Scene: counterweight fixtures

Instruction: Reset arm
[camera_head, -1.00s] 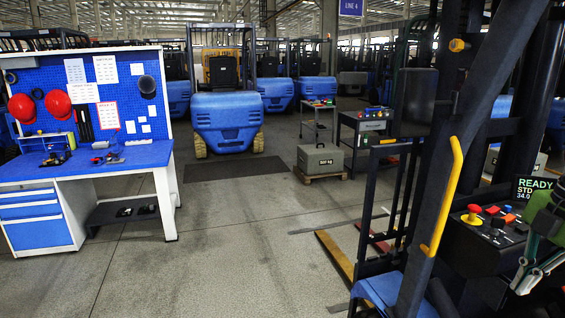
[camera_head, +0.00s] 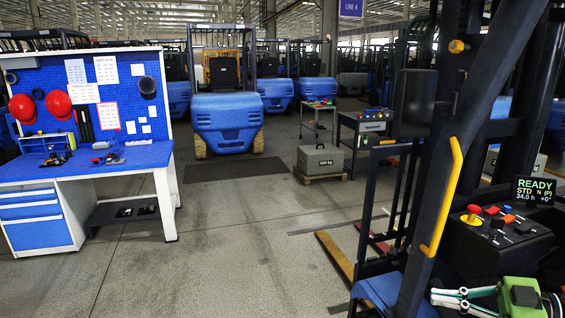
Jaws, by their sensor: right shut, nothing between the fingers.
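My right gripper (camera_head: 440,298) shows at the bottom right, its green body to the right and its pale fingers pointing left. It is shut and empty. It is in front of and below the black control panel (camera_head: 483,241) with its red, yellow-based knob and small levers, and looks apart from it. My left gripper is not in view.
A forklift's dark mast and yellow grab handle (camera_head: 447,197) stand just left of the panel. A blue workbench (camera_head: 98,163) with red helmets is at left. A grey weight block (camera_head: 320,160) sits on a pallet. The middle floor is clear.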

